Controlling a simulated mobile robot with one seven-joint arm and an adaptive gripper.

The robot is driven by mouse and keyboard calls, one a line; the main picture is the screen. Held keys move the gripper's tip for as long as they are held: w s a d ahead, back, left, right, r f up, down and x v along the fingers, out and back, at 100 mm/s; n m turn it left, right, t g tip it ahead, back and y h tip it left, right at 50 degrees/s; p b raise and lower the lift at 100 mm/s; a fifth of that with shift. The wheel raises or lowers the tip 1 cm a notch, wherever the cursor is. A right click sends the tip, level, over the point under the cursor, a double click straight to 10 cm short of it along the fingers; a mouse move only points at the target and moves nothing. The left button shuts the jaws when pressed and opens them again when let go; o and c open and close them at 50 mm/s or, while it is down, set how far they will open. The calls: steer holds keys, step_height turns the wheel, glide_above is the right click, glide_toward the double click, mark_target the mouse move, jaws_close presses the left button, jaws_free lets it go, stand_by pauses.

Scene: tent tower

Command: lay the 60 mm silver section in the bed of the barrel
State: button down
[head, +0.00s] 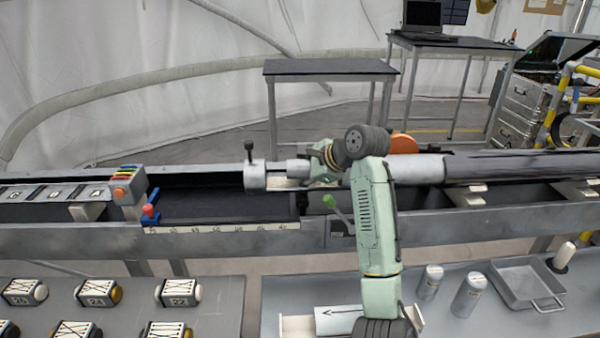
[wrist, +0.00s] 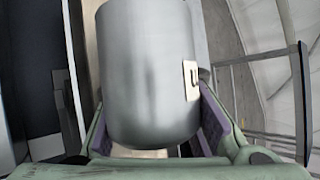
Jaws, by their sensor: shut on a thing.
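My gripper (head: 312,170) is shut on a silver section (wrist: 150,75), a smooth grey cylinder with a small pale tag on its side. The purple finger pads show at its sides in the wrist view. In the head view the section (head: 296,168) is small and partly hidden by my gripper. It is over the bed, between a grey collar with a black knob (head: 255,176) and the silver barrel tube (head: 418,169). A pale strip of the bed (head: 285,184) shows just below it. I cannot tell whether the section touches the bed.
A green-handled lever (head: 338,207) stands at the front rail, below my arm. On the front bench are two upright silver cylinders (head: 430,281), a grey tray (head: 525,284) and a pale cradle with an arrow (head: 338,320). Several numbered blocks (head: 97,293) lie at left.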

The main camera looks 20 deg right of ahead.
steer(key=shift+s+f, duration=0.15)
steer(key=shift+f, duration=1.15)
steer(key=c, duration=1.7)
jaws_free()
steer(key=shift+o, duration=1.3)
steer(key=shift+s+d+r, duration=0.15)
steer(key=shift+s, duration=0.05)
steer(key=shift+o, duration=1.2)
steer(key=w+r+v, duration=0.1)
steer(key=v, duration=1.2)
steer(key=shift+a+r, duration=0.25)
steer(key=shift+w, duration=0.15)
